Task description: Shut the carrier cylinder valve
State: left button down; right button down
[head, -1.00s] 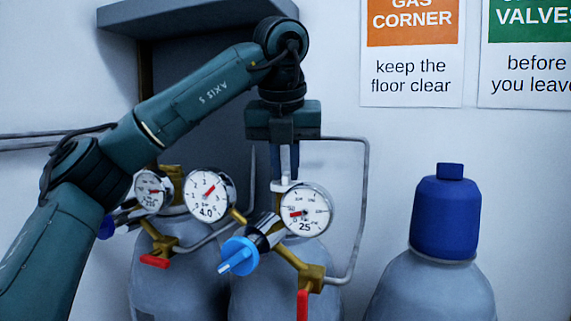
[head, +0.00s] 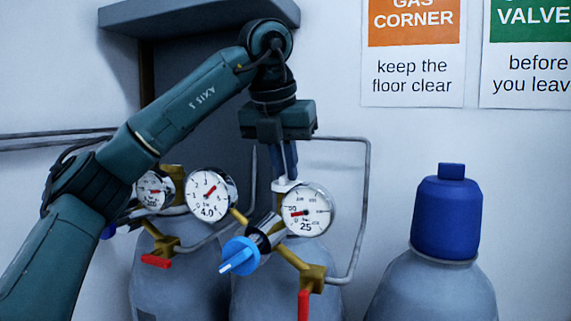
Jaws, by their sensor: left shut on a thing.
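My left gripper (head: 284,166) points down from above onto the pale valve handwheel (head: 284,186) on top of the middle cylinder (head: 285,290). Its fingers are shut on the handwheel, which is partly hidden behind a round gauge (head: 306,211) marked 25. No label naming the carrier cylinder is readable. A blue regulator knob (head: 239,256) and a red lever (head: 304,305) on a brass fitting sit below the gauge. My right gripper is out of view.
Another cylinder (head: 175,277) stands at left, with a red lever (head: 156,261) in front. Gauges (head: 208,195) crowd close to my left arm. A capped cylinder (head: 430,290) stands at right. A grey pipe (head: 366,200) runs down the wall.

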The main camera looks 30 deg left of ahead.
pick_arm(q)
jog(key=c, duration=1.5)
grip_release()
jog(key=v, duration=1.3)
jog(key=shift+s, duration=0.1)
